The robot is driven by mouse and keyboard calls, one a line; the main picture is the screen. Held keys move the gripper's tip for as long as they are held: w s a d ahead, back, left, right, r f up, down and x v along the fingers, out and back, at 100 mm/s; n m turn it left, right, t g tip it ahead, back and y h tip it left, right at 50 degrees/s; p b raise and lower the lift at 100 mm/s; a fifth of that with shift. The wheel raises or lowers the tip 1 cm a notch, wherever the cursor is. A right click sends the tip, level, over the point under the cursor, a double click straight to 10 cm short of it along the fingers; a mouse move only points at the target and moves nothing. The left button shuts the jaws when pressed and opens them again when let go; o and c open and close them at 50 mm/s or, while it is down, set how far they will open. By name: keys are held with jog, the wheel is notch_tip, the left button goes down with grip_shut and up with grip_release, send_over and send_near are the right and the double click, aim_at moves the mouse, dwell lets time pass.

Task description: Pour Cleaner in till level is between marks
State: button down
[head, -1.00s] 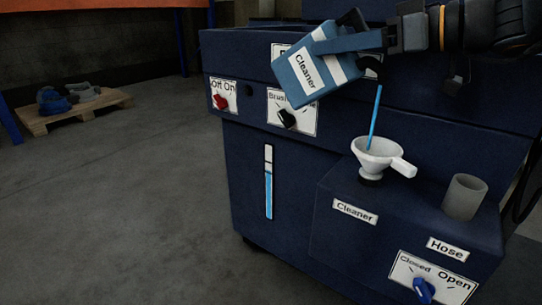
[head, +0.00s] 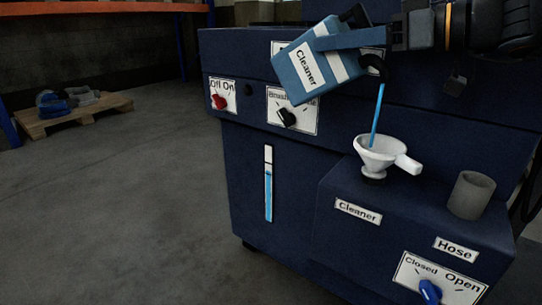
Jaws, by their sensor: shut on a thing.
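My gripper (head: 362,38) is shut on the blue Cleaner bottle (head: 306,67) and holds it tilted above the machine. A thin blue stream (head: 377,115) runs from its spout down into the white funnel (head: 381,152). The funnel sits upright on the ledge above the Cleaner label (head: 358,211). On the machine's front, the level gauge (head: 268,184) shows blue liquid most of the way up, with a pale part at the top. I cannot clearly make out the gauge marks at this size.
The dark blue machine (head: 270,145) carries a red Off/On knob (head: 218,101), a black knob (head: 286,117) and a blue Closed/Open knob (head: 430,291). A grey cup-like fitting (head: 469,195) stands right of the funnel. A pallet (head: 78,117) lies far left; the floor between is clear.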

jog(key=shift+d+f+b, duration=0.1)
jog(key=shift+b, duration=0.2)
dwell(0.4)
dwell(0.8)
jog(key=shift+w+a+f+g+h+p, duration=0.15)
jog(key=shift+a+f+g+h+p, duration=0.3)
jog(key=shift+f+h+p, duration=0.15)
jog(key=shift+w+a+f+g+h+p, duration=0.15)
jog(key=shift+f+g+h+p, duration=0.15)
jog(key=shift+f+h, duration=0.15)
